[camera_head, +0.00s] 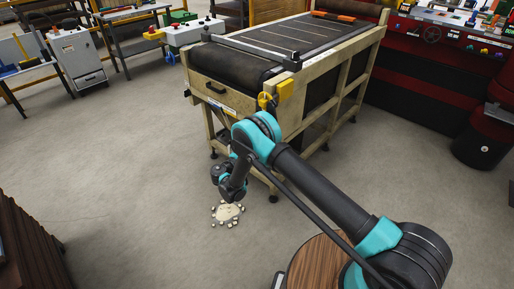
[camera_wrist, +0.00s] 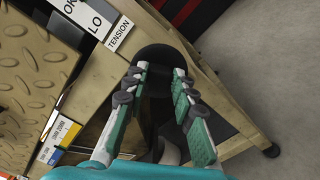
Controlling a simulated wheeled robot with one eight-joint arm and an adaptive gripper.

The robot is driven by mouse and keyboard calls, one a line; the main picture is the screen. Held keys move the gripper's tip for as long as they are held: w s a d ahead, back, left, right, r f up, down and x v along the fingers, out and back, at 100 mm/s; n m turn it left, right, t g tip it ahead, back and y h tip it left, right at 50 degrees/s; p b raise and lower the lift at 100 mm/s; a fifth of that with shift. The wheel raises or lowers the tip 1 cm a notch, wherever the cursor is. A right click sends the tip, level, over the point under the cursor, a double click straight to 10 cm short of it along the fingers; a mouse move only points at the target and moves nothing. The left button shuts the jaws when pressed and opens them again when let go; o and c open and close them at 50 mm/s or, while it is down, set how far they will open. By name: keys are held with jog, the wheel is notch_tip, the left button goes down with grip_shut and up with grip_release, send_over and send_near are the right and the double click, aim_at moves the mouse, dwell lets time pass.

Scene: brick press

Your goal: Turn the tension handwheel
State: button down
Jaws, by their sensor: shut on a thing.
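In the wrist view a dark, rounded handwheel (camera_wrist: 165,56) sits on the pale wooden frame beside a white label reading TENSION (camera_wrist: 119,33). My gripper (camera_wrist: 158,82) has one finger on each side of it and is shut on it. The fingers and shadow hide part of the wheel, and its turn angle cannot be told. In the head view my arm reaches down beside the wooden-framed belt machine (camera_head: 290,88). My arm and the machine's frame hide the gripper's fingertips and the handwheel there.
A dark bin (camera_head: 482,150) stands at right. Grey floor is free at left. A yellow tag (camera_wrist: 70,132) shows on the frame.

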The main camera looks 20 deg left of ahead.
jog(key=m, duration=0.5)
jog(key=shift+f, duration=0.25)
jog(key=shift+m, duration=0.4)
jog(key=c, duration=1.2)
grip_release()
jog(key=v, duration=1.2)
